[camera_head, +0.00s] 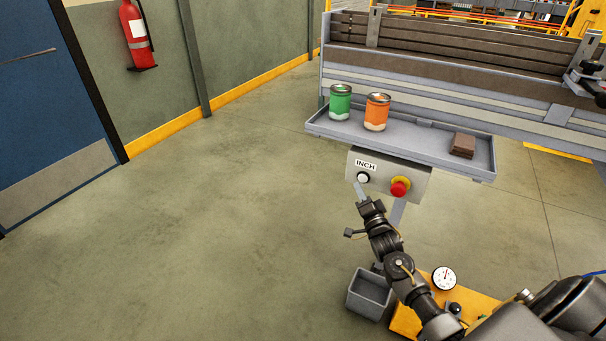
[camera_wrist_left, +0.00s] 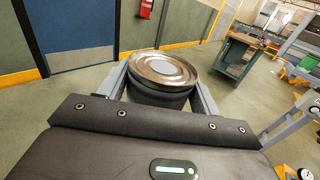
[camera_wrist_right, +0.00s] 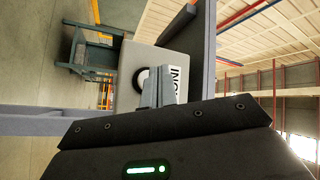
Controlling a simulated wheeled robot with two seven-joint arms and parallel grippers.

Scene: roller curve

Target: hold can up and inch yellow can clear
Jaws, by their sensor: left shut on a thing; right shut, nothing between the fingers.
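My left gripper (camera_wrist_left: 160,78) is shut around a can (camera_wrist_left: 160,68) with a shiny metal lid and a dark side. The can is upright between the fingers; its label colour is hidden. Neither shows in the head view. My right gripper (camera_head: 360,190) is shut and empty, its tips at the white INCH button (camera_head: 363,178) on the grey control box (camera_head: 417,180). The button also shows beside the fingers in the right wrist view (camera_wrist_right: 140,79); I cannot tell whether they touch it. I cannot make out a yellow can in any view.
A tray (camera_head: 470,172) holds a green can (camera_head: 340,104), an orange can (camera_head: 376,113) and brown blocks (camera_head: 462,146). A red stop button (camera_head: 399,188) sits right of INCH. A grey bin (camera_head: 369,294) and a dial gauge (camera_head: 444,278) are below. The floor at left is clear.

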